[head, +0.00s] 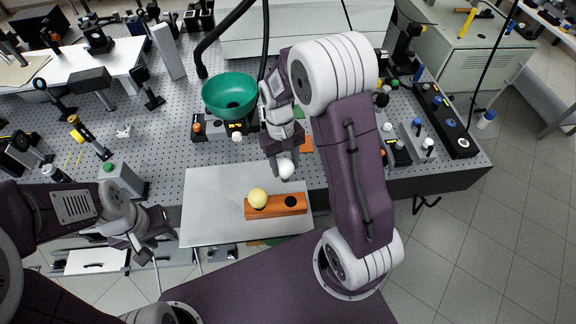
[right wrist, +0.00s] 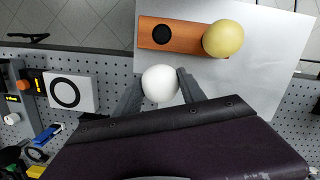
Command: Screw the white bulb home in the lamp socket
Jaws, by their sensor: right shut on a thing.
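My right gripper (head: 285,158) is shut on the white bulb (head: 286,170). The bulb's round globe shows between the two fingers in the right wrist view (right wrist: 160,84); its base is hidden. It is held near the wooden block (head: 270,211), which carries a yellow bulb (head: 257,198) and has an empty dark round hole (head: 291,201). A green bowl-like shade (head: 230,92) with a dark centre stands on the perforated bench further back; I cannot make out a socket thread in it. My left gripper (head: 150,238) is at the left, away from these; its jaw opening is unclear.
The wooden block sits on a grey metal plate (head: 210,195) at the bench's front edge. A white square with a black ring (right wrist: 72,92) lies on the perforated bench. A black curved arm (head: 222,32) rises behind the shade. Instruments (head: 398,153) stand at the right.

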